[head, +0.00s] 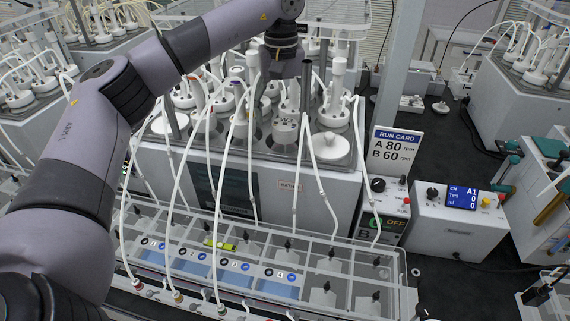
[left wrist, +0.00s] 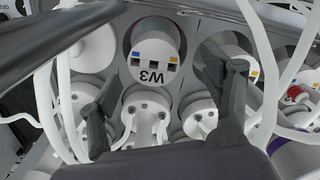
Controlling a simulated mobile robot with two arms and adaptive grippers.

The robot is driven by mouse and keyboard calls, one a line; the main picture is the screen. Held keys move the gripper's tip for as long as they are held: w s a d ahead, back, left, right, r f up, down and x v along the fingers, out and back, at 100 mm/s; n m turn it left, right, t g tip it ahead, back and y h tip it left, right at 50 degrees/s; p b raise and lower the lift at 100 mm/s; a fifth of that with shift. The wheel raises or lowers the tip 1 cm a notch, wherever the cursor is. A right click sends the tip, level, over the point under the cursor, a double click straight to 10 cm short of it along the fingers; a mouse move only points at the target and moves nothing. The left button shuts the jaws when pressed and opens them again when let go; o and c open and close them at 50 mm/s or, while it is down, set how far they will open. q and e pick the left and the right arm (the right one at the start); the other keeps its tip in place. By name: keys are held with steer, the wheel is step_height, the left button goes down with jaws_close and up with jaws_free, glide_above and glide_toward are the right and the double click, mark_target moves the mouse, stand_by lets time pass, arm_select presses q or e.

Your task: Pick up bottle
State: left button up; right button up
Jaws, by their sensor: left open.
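A bottle marked W3 (head: 286,128) sits in the reactor bath among other white-capped bottles. In the left wrist view the W3 bottle (left wrist: 155,62) shows its label upside down, with small blue, black and yellow marks. My left gripper (left wrist: 165,100) is open and empty, with one dark finger on each side of the picture. The W3 bottle shows beyond and between the fingers; I cannot tell how far off it is. In the head view my left gripper (head: 284,72) is above the bath, and its fingers are hard to make out. My right gripper is not in view.
White tubes (head: 228,150) and upright metal rods crowd the bottles. A clear-walled rack (head: 330,260) with blue panels stands in front of the bath (head: 330,195). A run card (head: 395,148) and control boxes (head: 460,222) stand at the right.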

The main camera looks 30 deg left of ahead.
mark_target(285, 125)
arm_select(q)
steer(key=shift+f, duration=0.25)
steer(key=f, duration=0.1)
steer(key=f+p, duration=0.2)
steer(key=shift+w+d+f, duration=0.1)
steer(key=shift+d+f, duration=0.2)
steer(key=shift+f, duration=0.6)
jaws_close()
steer(key=shift+r, duration=0.15)
